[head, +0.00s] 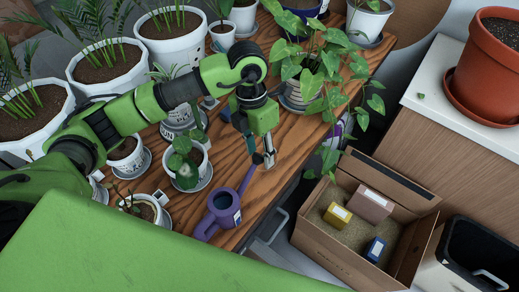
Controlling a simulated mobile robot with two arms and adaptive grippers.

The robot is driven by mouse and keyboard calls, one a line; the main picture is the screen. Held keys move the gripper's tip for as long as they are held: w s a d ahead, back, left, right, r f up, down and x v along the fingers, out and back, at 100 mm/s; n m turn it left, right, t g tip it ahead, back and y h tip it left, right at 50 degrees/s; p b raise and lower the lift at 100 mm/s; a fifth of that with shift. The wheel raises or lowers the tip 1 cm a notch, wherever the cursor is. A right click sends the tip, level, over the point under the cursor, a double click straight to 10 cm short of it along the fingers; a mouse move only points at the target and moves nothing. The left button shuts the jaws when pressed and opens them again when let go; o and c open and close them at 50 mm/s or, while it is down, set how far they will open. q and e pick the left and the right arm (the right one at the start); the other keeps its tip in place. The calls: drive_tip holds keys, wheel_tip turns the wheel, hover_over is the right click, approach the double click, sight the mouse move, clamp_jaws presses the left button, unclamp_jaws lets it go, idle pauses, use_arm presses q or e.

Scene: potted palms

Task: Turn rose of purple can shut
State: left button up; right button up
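The purple watering can (222,203) stands on the wooden table near its front edge. Its handle points to the lower left and its spout rises to the upper right. A label shows on its side. My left gripper (264,158) points down at the end of the spout, at or very close to it. The gripper hides the rose, so I cannot see whether it is open or shut. I cannot tell whether the fingers are closed on it. My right gripper is not in view.
Several potted plants crowd the table (292,150) left of and behind the can; a trailing plant (318,70) stands right of my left gripper. Beyond the front edge, an open cardboard box (318,238) holds small packets. A terracotta pot (488,72) stands on a cabinet at right.

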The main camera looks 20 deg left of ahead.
use_arm(q)
drive_tip(key=c, duration=0.9)
drive_tip(key=b, duration=0.1)
drive_tip(key=m+h+b, duration=0.1)
drive_tip(key=shift+w+a+f+g+b, duration=0.1)
drive_tip(key=shift+a+f+g+b, duration=0.05)
drive_tip(key=shift+f+g+b, duration=0.2)
drive_tip(key=shift+m+h+b, duration=0.3)
drive_tip(key=shift+r+m+g, duration=0.25)
drive_tip(key=shift+m, duration=0.05)
drive_tip(key=shift+r, duration=0.1)
drive_tip(key=o, duration=1.1)
